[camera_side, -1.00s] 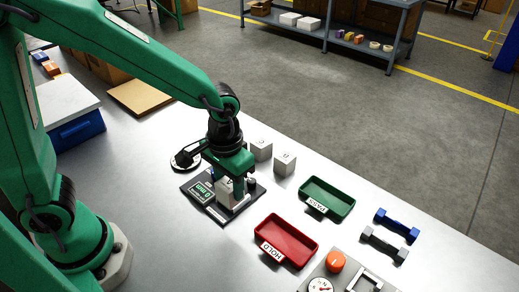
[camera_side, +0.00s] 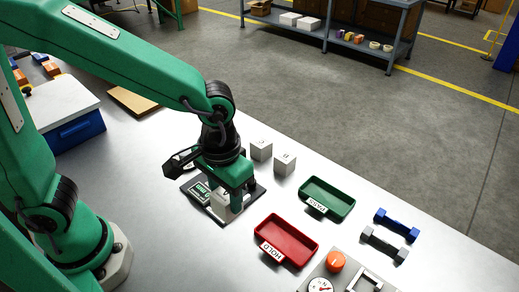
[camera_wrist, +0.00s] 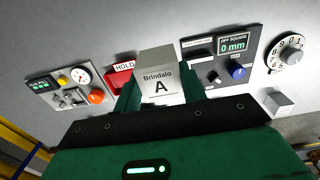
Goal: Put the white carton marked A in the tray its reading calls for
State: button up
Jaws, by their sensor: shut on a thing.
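The white carton marked A (camera_wrist: 158,82) is between the green fingers of my gripper (camera_wrist: 158,95), which is shut on it. The gauge display (camera_wrist: 232,45) reads "OFF SQUARE 0 mm" in the wrist view. The red tray (camera_side: 288,238) is labelled HOLD, and the green tray (camera_side: 328,198) is labelled PASS. Both trays look empty.
Two other white cartons (camera_side: 261,150) (camera_side: 283,164) stand behind the gauge. Blue (camera_side: 397,225) and grey (camera_side: 384,245) bars lie right of the trays. Bare table separates gauge and trays.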

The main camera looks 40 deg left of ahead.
jog(key=w+d+f, duration=0.2)
jog(key=w+d, duration=0.2)
jog(key=w, duration=0.8)
jog(key=w+d+f, duration=0.3)
jog(key=w+d, duration=0.2)
jog(key=w, duration=0.8)
jog(key=shift+d, duration=0.15)
jog(key=shift+w+f, duration=0.1)
jog(key=shift+f, duration=0.05)
jog(key=shift+f, duration=2.85)
